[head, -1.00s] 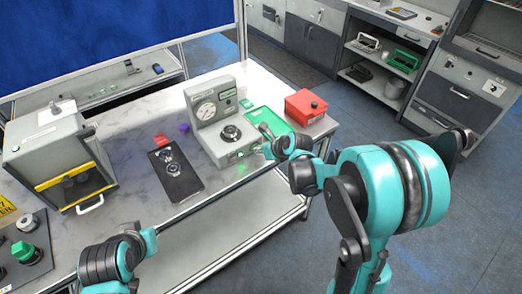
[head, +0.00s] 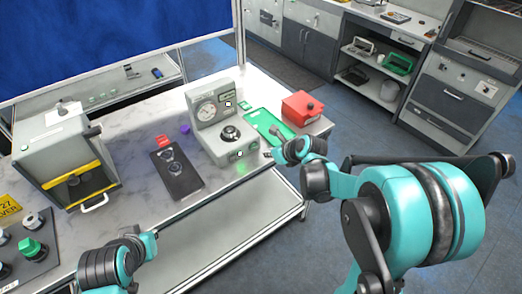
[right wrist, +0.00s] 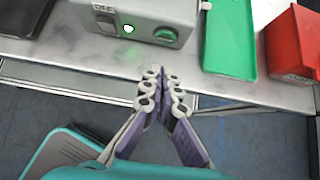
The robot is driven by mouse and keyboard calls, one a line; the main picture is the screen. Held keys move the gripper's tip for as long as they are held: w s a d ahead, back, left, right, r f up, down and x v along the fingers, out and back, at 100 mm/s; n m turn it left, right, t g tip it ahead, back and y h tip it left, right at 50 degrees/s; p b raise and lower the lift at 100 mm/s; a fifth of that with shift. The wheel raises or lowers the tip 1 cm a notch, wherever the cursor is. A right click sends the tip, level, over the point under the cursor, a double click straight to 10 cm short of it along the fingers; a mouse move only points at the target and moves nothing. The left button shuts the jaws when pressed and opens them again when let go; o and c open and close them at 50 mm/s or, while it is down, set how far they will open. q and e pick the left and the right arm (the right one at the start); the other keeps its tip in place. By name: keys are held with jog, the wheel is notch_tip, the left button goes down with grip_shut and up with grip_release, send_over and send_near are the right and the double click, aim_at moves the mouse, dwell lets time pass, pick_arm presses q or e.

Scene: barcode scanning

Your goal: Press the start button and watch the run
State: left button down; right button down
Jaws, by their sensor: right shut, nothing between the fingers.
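A grey test machine (head: 203,137) with a round gauge (head: 207,111) and a black knob (head: 231,133) stands on the bench. Its front face carries a lit button (head: 240,154), which shows bright white-green in the right wrist view (right wrist: 128,28), and a green button (right wrist: 165,34) to its right. A green glow falls on the bench below. My right gripper (right wrist: 160,74) is shut and empty, in front of the machine near the bench edge, apart from both buttons. My left gripper (head: 154,235) is low in front of the bench; its fingers are too small to read.
A grey cabinet (head: 45,148) with a yellow-edged opening stands at the left.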

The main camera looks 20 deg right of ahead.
jog(key=p+v, duration=0.1)
jog(key=v, duration=0.4)
jog(key=shift+d, duration=0.2)
dwell(2.0)
jog(key=s+a+n+h, duration=0.1)
jog(key=s+n, duration=0.8)
jog(key=n, duration=0.7)
jog(key=s+a+r+n+g+h+b, duration=0.1)
jog(key=s+a+n+h, duration=0.1)
jog(key=s+n, duration=0.8)
jog(key=n, duration=0.5)
jog(key=shift+s+a+r+n+b, duration=0.2)
jog(key=shift+a+n+b, duration=0.1)
jog(key=shift+n, duration=0.1)
